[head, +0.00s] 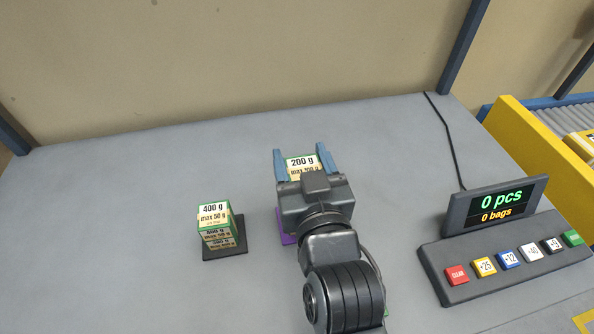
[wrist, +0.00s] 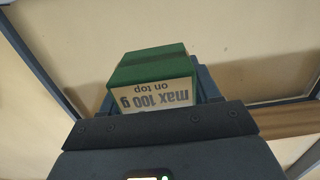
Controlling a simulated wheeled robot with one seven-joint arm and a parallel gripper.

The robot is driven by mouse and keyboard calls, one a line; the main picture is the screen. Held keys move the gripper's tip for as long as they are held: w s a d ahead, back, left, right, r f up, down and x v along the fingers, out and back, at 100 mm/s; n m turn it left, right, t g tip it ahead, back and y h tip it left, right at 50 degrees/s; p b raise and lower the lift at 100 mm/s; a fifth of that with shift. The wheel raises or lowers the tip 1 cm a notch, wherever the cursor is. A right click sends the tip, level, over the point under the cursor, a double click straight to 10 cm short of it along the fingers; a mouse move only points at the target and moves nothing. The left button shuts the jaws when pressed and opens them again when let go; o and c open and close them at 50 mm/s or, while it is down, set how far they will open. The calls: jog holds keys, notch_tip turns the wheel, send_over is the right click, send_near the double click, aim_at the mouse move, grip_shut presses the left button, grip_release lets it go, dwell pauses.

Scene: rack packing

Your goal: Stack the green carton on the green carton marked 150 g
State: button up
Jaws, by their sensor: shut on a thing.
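My gripper (head: 303,166) is shut on a green carton (head: 302,162) with a pale label reading 200 g, max 100 g; its blue fingers lie along both sides. In the wrist view the same carton (wrist: 152,65) sits between the fingers, its label reading max 100 g on top, upside down. A stack of green-edged cartons stands on the left; its top carton (head: 213,212) reads 400 g, max 50 g. The print on the lower carton (head: 220,241) is too small to read surely. I can read no 150 g mark in either view.
The stack stands on a dark pad (head: 239,248). A purple pad (head: 286,232) shows partly beneath my gripper. A counter console (head: 497,204) with coloured buttons stands at the right, its cable running back. The grey table (head: 120,190) is clear at the left and back.

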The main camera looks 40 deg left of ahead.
aim_at(297, 178)
jog(key=shift+a+f, duration=0.35)
jog(key=shift+a, duration=0.1)
jog(key=shift+f, duration=1.85)
jog(key=shift+f, duration=0.15)
jog(key=o, duration=1.2)
